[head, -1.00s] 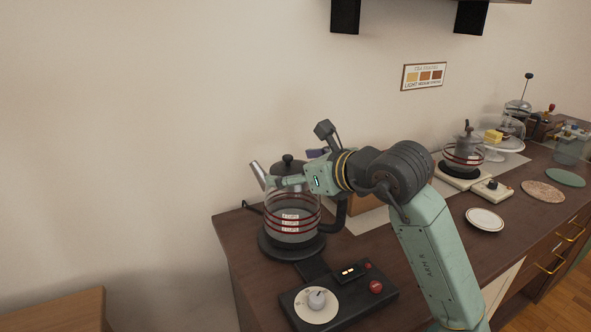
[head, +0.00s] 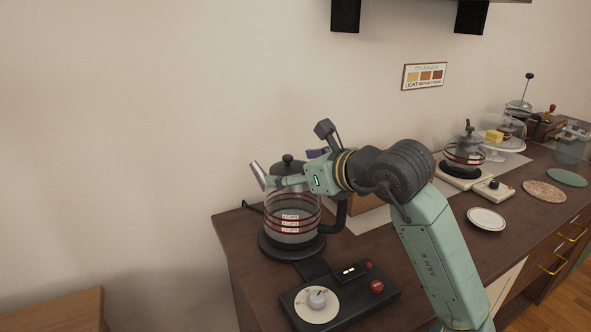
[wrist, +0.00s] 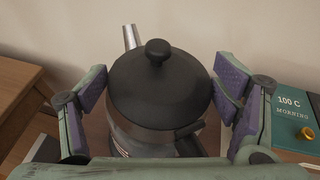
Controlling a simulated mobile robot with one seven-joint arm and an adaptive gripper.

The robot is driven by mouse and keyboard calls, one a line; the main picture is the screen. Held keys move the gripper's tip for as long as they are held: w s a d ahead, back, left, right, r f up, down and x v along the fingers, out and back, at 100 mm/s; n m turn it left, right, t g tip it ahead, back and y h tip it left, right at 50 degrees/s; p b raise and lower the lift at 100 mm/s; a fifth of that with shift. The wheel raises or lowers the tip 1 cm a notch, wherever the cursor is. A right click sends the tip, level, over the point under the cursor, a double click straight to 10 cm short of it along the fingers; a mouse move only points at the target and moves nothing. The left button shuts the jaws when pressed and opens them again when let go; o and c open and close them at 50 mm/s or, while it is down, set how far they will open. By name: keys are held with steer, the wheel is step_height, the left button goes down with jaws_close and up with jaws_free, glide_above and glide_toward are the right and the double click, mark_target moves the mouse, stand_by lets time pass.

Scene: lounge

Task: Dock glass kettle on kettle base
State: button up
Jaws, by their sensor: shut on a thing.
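The glass kettle (head: 291,208) has a black lid, a metal spout to the left, a black handle and red bands with cup marks. It stands upright over the round black kettle base (head: 291,253) at the counter's left end. I see no clear gap between them, but cannot tell whether it is fully seated. My gripper (head: 286,183) is shut on the kettle's upper body below the lid. In the wrist view the purple finger pads lie on either side of the kettle's black lid (wrist: 158,88).
A control panel (head: 340,291) with a dial and red buttons is joined to the base at the front. A teal box (wrist: 295,118) is right of the kettle in the wrist view. Further right are another kettle (head: 464,152) and a small plate (head: 487,219).

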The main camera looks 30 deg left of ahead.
steer(key=shift+f, duration=0.2)
steer(key=o, duration=1.7)
steer(key=shift+f, duration=0.1)
steer(key=shift+d, duration=0.1)
steer(key=v, duration=1.1)
